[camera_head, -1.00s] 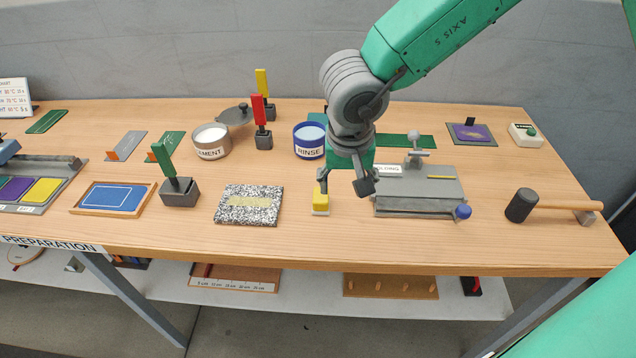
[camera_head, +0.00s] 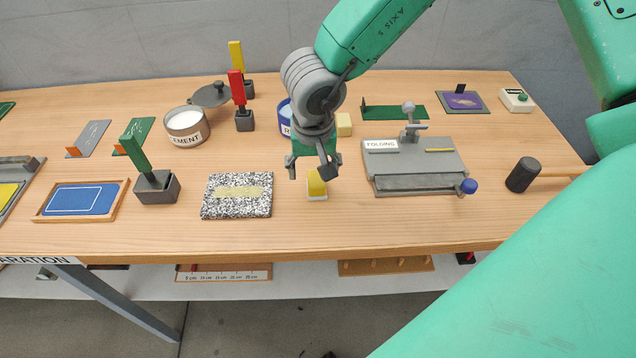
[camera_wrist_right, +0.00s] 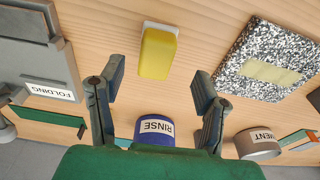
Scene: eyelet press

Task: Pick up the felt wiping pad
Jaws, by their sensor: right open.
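A yellow block on a white base (camera_head: 317,186), which looks like the felt wiping pad, sits on the wooden table just right of the speckled board. It also shows in the right wrist view (camera_wrist_right: 157,53), lying beyond the fingertips and roughly between their lines. My right gripper (camera_head: 309,168) is open and empty, pointing down, above and slightly behind the pad, apart from it. Its two spread fingers show in the right wrist view (camera_wrist_right: 160,88). My left gripper is not in view.
The speckled board (camera_head: 237,205) is left of the pad. The grey folding device (camera_head: 415,160) with a blue knob stands to the right. The RINSE pot (camera_head: 285,122) and a pale yellow block (camera_head: 344,124) are behind. Bare table lies in front of the pad.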

